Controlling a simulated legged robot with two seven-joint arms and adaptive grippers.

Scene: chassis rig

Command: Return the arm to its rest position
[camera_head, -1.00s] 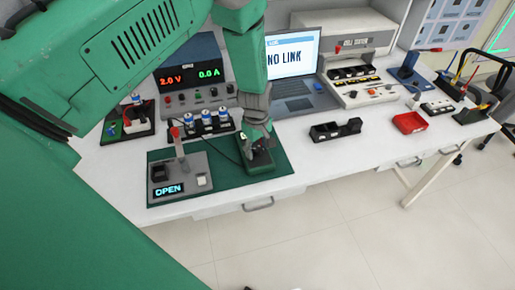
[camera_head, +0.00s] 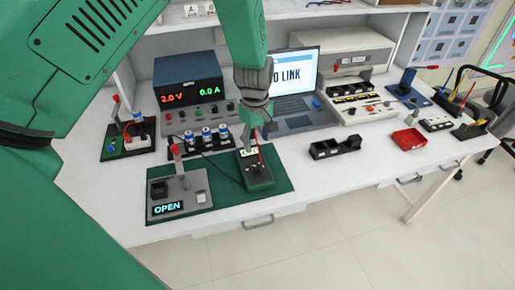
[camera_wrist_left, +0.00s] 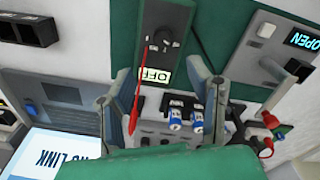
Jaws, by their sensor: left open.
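My left gripper (camera_head: 256,128) hangs above the bench, over the back part of the green mat (camera_head: 228,202). In the left wrist view my left gripper (camera_wrist_left: 170,92) shows its two fingers spread wide, with nothing held between them. The fingers are apart from the meter. My right gripper is in neither view.
A power supply (camera_head: 188,92) reads 2.0 V and 0.0 A. Several blue-white cells (camera_head: 207,136) stand before it. A switch box (camera_head: 178,190) reads OPEN. A laptop (camera_head: 299,92), black holder (camera_head: 335,146) and red tray (camera_head: 409,142) lie rightward. The bench's front right is clear.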

